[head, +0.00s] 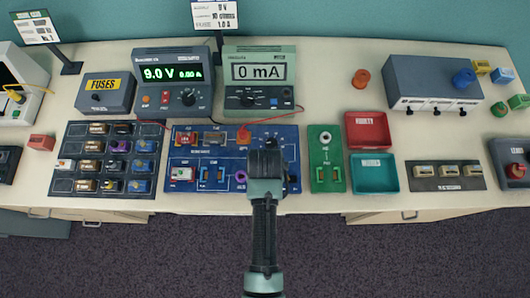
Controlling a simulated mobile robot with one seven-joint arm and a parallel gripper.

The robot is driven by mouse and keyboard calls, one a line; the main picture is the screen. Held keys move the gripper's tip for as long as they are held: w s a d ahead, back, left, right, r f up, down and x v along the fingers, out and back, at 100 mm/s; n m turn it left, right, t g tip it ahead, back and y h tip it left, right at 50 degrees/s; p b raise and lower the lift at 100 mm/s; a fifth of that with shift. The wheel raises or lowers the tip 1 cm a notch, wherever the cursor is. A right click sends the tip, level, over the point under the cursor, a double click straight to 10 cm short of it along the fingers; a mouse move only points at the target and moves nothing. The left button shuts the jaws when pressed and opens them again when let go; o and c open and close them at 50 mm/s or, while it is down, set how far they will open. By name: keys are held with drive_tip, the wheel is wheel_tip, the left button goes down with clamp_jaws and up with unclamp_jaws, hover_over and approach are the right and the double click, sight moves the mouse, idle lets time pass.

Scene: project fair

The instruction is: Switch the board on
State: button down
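The blue circuit board (222,152) lies flat on the bench in the middle, with several components and slots on it. My gripper (267,163) is over the right part of this board, seen from behind and above. Its fingertips are hidden by its own body, so I cannot tell whether it is open or touches anything. It hides part of the board's right half, and I cannot make out a switch there. The power supply (172,84) behind the board reads 9.0 V and 0.00 A. The meter (260,80) beside it reads 0 mA.
Left of the board is a dark tray of parts (70,158); behind it stands a FUSES box (106,92). Right are a green board (327,150), a red bin (367,130) and a teal bin (374,174). A red lead runs behind my gripper. The bench's front edge is close.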

drive_tip(key=shift+f+b, duration=0.55)
drive_tip(key=shift+f, duration=0.3)
idle(0.9)
drive_tip(key=shift+r, duration=0.1)
wheel_tip(320, 180, up, 7)
drive_tip(key=p, duration=0.7)
idle(0.6)
